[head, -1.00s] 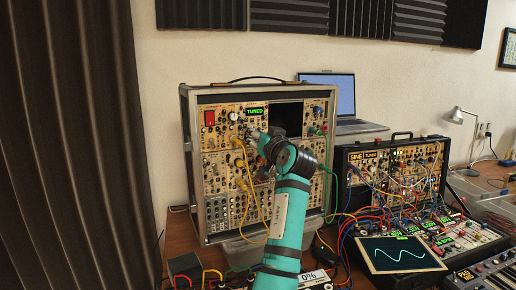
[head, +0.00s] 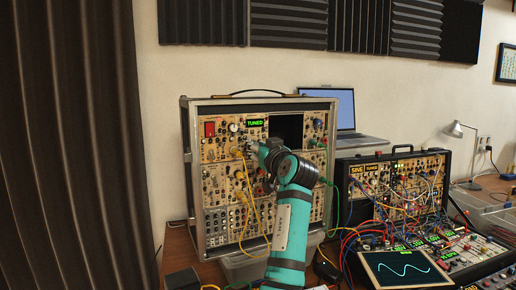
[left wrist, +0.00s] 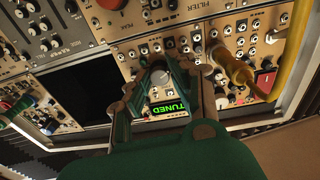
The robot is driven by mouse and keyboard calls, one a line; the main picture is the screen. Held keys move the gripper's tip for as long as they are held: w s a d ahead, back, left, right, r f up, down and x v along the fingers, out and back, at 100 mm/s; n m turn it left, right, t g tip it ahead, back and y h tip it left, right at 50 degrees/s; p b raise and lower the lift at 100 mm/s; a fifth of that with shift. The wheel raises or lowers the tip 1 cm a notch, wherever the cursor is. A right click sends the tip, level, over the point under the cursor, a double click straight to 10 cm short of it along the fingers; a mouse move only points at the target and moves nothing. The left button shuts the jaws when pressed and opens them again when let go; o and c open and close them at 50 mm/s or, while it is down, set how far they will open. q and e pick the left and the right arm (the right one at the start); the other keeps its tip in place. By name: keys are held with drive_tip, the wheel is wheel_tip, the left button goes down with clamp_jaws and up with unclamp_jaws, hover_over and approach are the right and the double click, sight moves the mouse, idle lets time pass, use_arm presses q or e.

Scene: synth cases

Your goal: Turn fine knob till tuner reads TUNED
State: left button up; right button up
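The tuner display (head: 254,123) on the upper part of the synth case shows TUNED in green letters. It also shows in the left wrist view (left wrist: 168,107), turned over. My left gripper (head: 252,149) is at the panel just below the display. In the left wrist view, the fingers of my left gripper (left wrist: 161,70) are closed in around a light-capped knob (left wrist: 160,77) next to the display, one on each side. The fingertips partly hide the knob's sides. My right gripper is in neither view.
A yellow cable (left wrist: 236,72) hangs close beside my left gripper, and a green cable (head: 338,205) hangs at the case's right. A second synth case (head: 402,152) with many patch cables and a scope screen (head: 405,282) stand to the right. A laptop (head: 345,112) is behind.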

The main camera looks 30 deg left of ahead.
use_arm(q)
drive_tip(key=o, duration=0.3)
drive_tip(key=shift+o, duration=0.2)
drive_tip(key=v, duration=1.2)
